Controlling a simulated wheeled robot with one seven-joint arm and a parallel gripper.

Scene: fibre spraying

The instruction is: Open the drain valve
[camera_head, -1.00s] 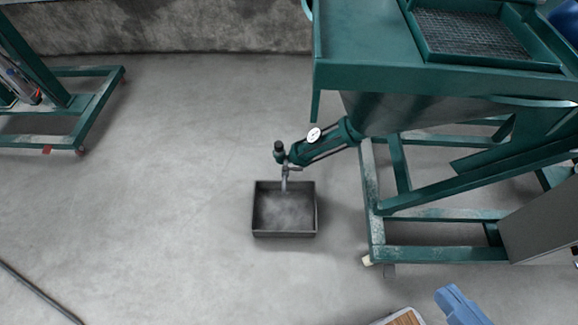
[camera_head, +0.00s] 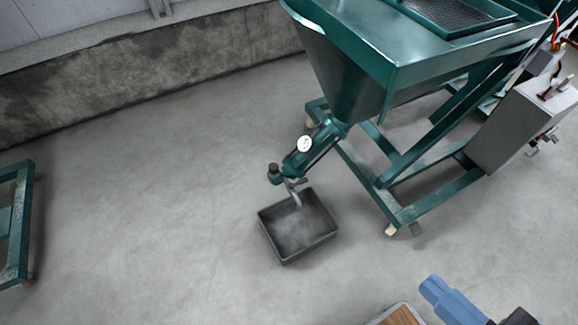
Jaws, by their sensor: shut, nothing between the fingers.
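The drain valve (camera_head: 292,182) is a small metal fitting with a spout at the lower end of a green pipe (camera_head: 315,147). The pipe slopes down from the green hopper (camera_head: 338,80) and carries a round white gauge (camera_head: 305,144). A dark round knob (camera_head: 273,170) sits beside the valve. The spout hangs over a dark square tray (camera_head: 274,244) on the floor, with a pale hazy patch inside. The valve's handle position is too small to tell. A blue part of my arm shows at the bottom right; my gripper is not in view.
The green machine frame (camera_head: 404,213) stands right of the tray, with a grey box (camera_head: 508,127) on its far right. Another green frame (camera_head: 12,270) is at the left edge. A low concrete wall (camera_head: 120,90) runs behind. The floor left of the tray is clear.

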